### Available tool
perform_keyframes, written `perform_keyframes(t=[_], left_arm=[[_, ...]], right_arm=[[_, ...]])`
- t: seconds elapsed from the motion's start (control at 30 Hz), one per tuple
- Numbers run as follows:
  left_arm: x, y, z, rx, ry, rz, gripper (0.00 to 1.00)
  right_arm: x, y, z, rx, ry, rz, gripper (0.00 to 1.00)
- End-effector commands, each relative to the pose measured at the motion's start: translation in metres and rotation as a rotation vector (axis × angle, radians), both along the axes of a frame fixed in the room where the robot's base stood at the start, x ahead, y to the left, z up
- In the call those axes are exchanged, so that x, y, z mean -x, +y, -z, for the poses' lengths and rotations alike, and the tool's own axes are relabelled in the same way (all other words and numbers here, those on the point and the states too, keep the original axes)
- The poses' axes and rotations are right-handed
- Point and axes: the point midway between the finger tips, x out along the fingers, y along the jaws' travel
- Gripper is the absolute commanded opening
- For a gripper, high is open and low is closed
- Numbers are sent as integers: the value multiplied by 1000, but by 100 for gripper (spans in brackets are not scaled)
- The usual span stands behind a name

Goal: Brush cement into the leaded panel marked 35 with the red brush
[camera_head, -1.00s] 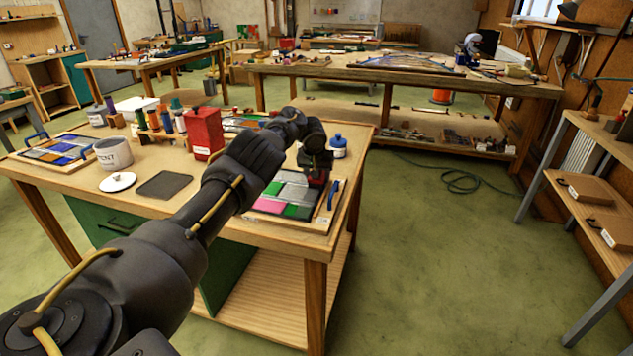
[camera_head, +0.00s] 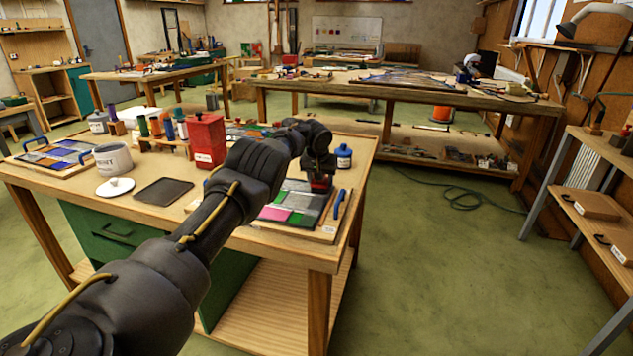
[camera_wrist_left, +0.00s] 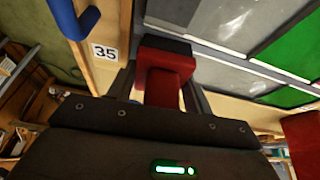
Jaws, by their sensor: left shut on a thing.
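The leaded panel marked 35 (camera_head: 298,201) lies on the near bench, with grey, pink and green panes. Its label 35 (camera_wrist_left: 104,52) shows in the left wrist view beside a blue handle (camera_wrist_left: 72,14). My left gripper (camera_head: 320,178) is shut on the red brush (camera_wrist_left: 165,78) and holds it over the panel's far right part. The brush's black bristle end (camera_wrist_left: 165,43) is at the border of the grey panes; I cannot tell whether it touches. A grey cement pot (camera_head: 112,159) stands at the bench's left. My right gripper is out of view.
A white lid (camera_head: 115,187) and a dark tray (camera_head: 163,192) lie left of the panel. A red box (camera_head: 206,140), several coloured bottles and a blue bottle (camera_head: 344,158) stand behind. Another panel (camera_head: 60,153) lies far left. Floor to the right is clear except a green hose (camera_head: 470,197).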

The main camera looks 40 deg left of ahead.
Motion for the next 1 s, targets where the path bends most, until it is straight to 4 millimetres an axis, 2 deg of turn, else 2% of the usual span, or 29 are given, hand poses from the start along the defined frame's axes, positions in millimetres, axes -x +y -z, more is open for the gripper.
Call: perform_keyframes(t=[0.03, 0.13, 0.37, 0.7, 1.0], left_arm=[[0, 0, 12, 0, -1, 0, 32], [0, 0, 11, 0, -1, -1, 32], [4, 9, 10, 0, 2, -3, 32], [15, 35, 13, 1, 4, -6, 33], [17, 37, 14, -1, 7, -4, 33]], right_arm=[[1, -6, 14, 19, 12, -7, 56], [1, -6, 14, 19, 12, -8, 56], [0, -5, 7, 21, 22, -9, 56], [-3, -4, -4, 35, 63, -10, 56], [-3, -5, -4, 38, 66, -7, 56]])
